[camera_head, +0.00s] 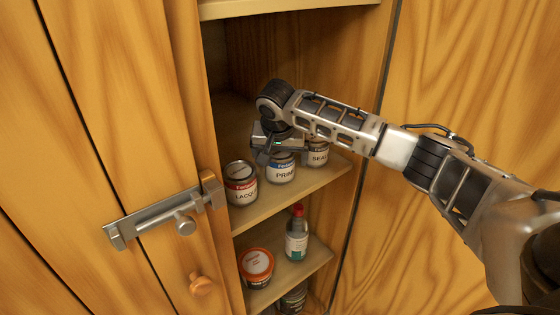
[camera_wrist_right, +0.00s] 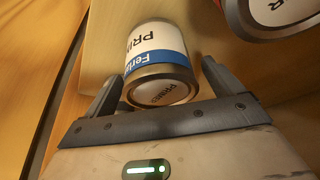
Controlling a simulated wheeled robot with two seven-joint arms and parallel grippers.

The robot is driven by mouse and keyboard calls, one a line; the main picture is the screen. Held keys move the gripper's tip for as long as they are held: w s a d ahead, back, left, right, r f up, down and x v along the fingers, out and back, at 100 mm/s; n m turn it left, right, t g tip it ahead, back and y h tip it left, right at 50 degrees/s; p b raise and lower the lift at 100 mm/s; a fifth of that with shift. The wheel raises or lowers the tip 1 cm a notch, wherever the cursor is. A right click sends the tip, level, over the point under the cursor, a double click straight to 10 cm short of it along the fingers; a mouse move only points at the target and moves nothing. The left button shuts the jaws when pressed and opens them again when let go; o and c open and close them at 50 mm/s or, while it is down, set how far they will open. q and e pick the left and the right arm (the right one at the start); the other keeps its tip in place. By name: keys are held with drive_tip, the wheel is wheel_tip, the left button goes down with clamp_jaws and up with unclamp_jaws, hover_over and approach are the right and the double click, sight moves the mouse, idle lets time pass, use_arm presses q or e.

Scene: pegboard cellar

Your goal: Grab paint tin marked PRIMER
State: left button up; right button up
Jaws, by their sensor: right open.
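The paint tin marked PRIMER (camera_head: 282,171) stands on the upper shelf of the cabinet, between two other tins. It has a white label with a blue band; the label and lid also show in the right wrist view (camera_wrist_right: 162,62). My right gripper (camera_head: 267,157) reaches in over it from the right. In the right wrist view its two open fingers (camera_wrist_right: 160,85) stand on either side of the tin's lid end, with a visible gap on the right side. The gripper hides part of the tin's top in the head view. My left gripper is not in view.
A tin marked LACQ (camera_head: 241,184) stands just left, and one marked SEAL (camera_head: 317,153) just right. The cabinet door with a metal bolt (camera_head: 165,212) stands at left.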

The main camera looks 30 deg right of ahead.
drive_tip(key=shift+w+d+f, duration=0.1)
drive_tip(key=shift+w+f, duration=0.05)
drive_tip(key=shift+f, duration=0.35)
drive_tip(key=shift+c, duration=0.3)
drive_tip(key=shift+r, duration=0.1)
drive_tip(key=c, duration=1.2)
